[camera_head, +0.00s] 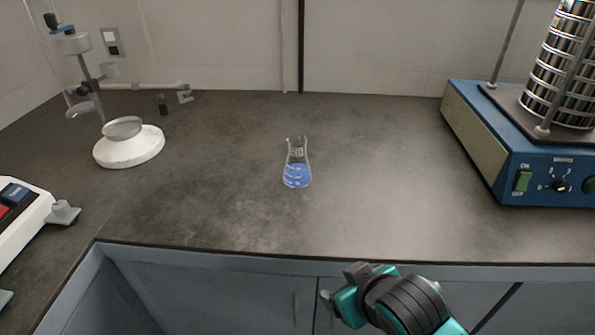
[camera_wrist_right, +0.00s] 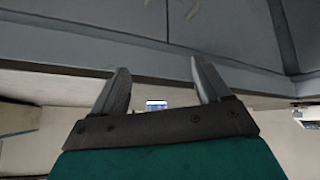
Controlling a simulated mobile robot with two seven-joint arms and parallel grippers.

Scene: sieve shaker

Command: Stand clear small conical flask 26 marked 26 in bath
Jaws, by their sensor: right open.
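A small clear conical flask (camera_head: 297,168) stands upright on the dark bench top near the middle of the head view. It has blue colouring on its lower half; I cannot read any number on it. My right gripper (camera_head: 338,287) is in front of the bench's front edge, below and to the right of the flask and apart from it. In the right wrist view its two fingers (camera_wrist_right: 160,75) are spread with nothing held between them. My left gripper is not in view. I cannot make out a bath.
A blue sieve shaker (camera_head: 480,130) with a metal sieve stack stands at the right. A white round-based stand (camera_head: 130,150) is at the back left. A white device (camera_head: 22,228) sits at the left edge. The bench around the flask is clear.

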